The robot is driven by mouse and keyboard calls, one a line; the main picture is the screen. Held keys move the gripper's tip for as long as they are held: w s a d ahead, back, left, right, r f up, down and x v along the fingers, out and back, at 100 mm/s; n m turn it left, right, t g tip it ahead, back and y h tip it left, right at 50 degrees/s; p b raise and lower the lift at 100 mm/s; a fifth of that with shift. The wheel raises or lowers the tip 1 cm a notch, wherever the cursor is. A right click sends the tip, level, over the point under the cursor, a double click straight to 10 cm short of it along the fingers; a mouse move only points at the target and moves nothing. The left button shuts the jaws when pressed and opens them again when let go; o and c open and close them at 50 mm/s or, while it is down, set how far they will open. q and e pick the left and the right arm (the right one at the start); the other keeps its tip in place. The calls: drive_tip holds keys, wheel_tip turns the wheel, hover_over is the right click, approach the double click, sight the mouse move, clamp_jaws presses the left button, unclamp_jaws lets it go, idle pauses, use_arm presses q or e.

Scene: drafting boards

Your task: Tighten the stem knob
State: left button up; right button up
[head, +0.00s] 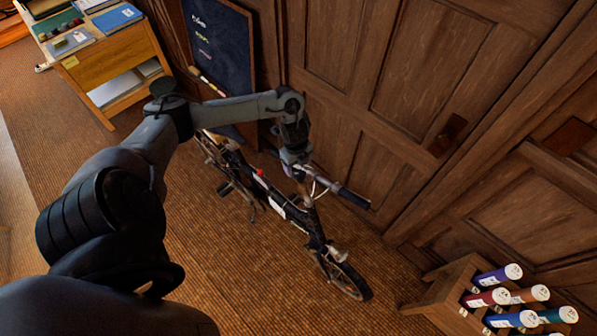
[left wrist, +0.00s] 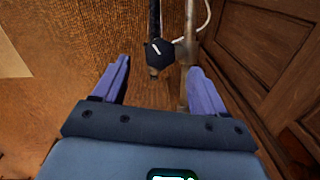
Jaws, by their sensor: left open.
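The stem knob (left wrist: 158,53) is black and faceted with a white mark, in the upper middle of the left wrist view. It sits beside an upright metal tube (left wrist: 190,45). My left gripper (left wrist: 159,68) is open, its two purple fingers spread to either side of the knob in the picture. I cannot tell whether the fingertips reach it. In the head view my left gripper (head: 298,172) is over the handlebar of a dark bicycle (head: 283,208), which hides the knob there. My right gripper is in neither view.
Wooden panelled doors (head: 400,75) stand close behind the bicycle. A dark board (head: 222,45) leans at the back. A wooden cabinet (head: 105,65) is at upper left. A rack (head: 452,285) with several coloured tubes is at lower right. The brown floor (head: 245,290) in front is open.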

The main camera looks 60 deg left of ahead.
sight(299, 174)
use_arm(q)
drive_tip(key=shift+w+f, duration=0.15)
drive_tip(key=shift+f, duration=2.45)
drive_tip(key=c, duration=1.1)
drive_tip(key=shift+o, duration=0.2)
